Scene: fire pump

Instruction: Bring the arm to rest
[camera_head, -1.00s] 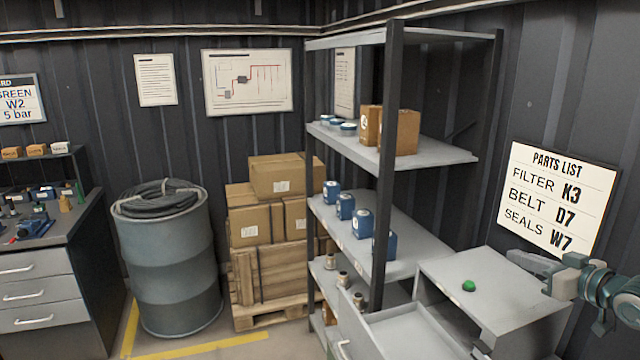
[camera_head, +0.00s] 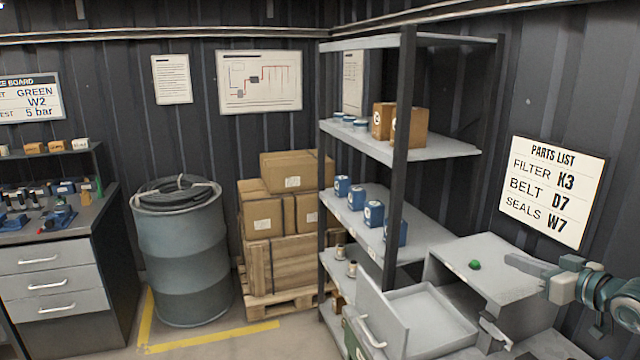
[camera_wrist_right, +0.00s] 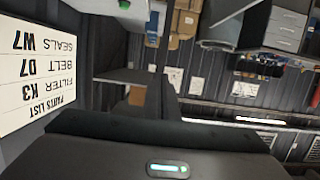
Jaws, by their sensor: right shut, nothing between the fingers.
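My right arm (camera_head: 602,290) comes in from the right edge in the head view. Its gripper (camera_head: 512,263) is shut and empty, pointing left, in front of the grey cabinet top and near the green button (camera_head: 474,265). In the right wrist view the picture is upside down, and a dark part of my own wrist (camera_wrist_right: 165,150) fills the bottom. The fingertips are not clear there. My left gripper is not in view.
A grey cabinet (camera_head: 500,248) with an open, empty-looking drawer (camera_head: 425,308) stands below my right gripper. A shelf rack (camera_head: 440,150), a barrel (camera_head: 182,255) and boxes (camera_head: 268,218) stand left of it. The parts list (camera_head: 552,190) hangs behind. Floor (camera_head: 235,343) shows at the lower left.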

